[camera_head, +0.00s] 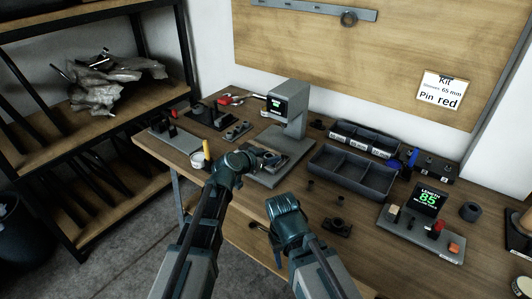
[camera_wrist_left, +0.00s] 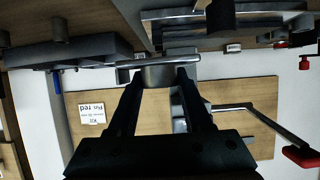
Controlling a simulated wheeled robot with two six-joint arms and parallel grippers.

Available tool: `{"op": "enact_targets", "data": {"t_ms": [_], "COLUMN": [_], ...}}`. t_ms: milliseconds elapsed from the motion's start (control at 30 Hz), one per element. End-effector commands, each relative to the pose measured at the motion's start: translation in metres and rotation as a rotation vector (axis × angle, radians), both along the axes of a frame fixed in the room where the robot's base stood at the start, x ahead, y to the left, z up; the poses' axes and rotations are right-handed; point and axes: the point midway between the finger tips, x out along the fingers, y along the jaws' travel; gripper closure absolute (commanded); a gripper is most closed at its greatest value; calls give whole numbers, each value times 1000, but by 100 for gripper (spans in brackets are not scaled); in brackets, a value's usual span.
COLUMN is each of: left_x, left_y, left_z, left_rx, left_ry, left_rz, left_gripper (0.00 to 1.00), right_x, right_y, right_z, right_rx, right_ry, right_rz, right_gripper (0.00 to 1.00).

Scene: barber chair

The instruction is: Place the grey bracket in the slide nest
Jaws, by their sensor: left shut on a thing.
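My left gripper (camera_head: 250,160) is at the front left of the grey press, over its base. In the left wrist view the two fingers of the left gripper (camera_wrist_left: 158,77) are closed on a grey part with a flat plate and a rounded boss, which looks like the grey bracket (camera_wrist_left: 158,74). In the head view the bracket is too small to tell from the parts around the hand. The slide nest seems to be the dark area (camera_head: 268,157) on the press base, partly behind the hand.
The grey press (camera_head: 289,108) stands just beyond my left gripper. A dark compartment tray (camera_head: 352,174) lies to its right, and a gauge with a green 85 display (camera_head: 428,200) is further right. Small dark parts lie on the table.

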Motion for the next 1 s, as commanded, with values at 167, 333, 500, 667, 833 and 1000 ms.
{"op": "enact_targets", "data": {"t_ms": [167, 333, 500, 667, 833, 1000], "left_x": [54, 84, 87, 86, 86, 86], "left_y": [5, 10, 10, 10, 10, 10], "left_z": [-5, -8, -8, -18, -39, -45], "left_rx": [-2, 0, 0, -1, -1, -1], "left_ry": [0, 0, 0, -1, -1, -1], "left_rz": [2, 0, 0, 0, 0, 0], "left_gripper": [100, 100, 100, 100, 100, 100], "right_x": [0, 0, 0, 0, 0, 0], "right_y": [0, 0, 0, 0, 0, 0], "right_z": [-6, -8, -8, -18, -39, -45], "right_rx": [0, 0, 0, 0, 0, 0], "right_ry": [0, 0, 0, 0, 0, 0], "right_rz": [0, 0, 0, 0, 0, 0], "right_gripper": [50, 50, 50, 50, 50, 50]}}
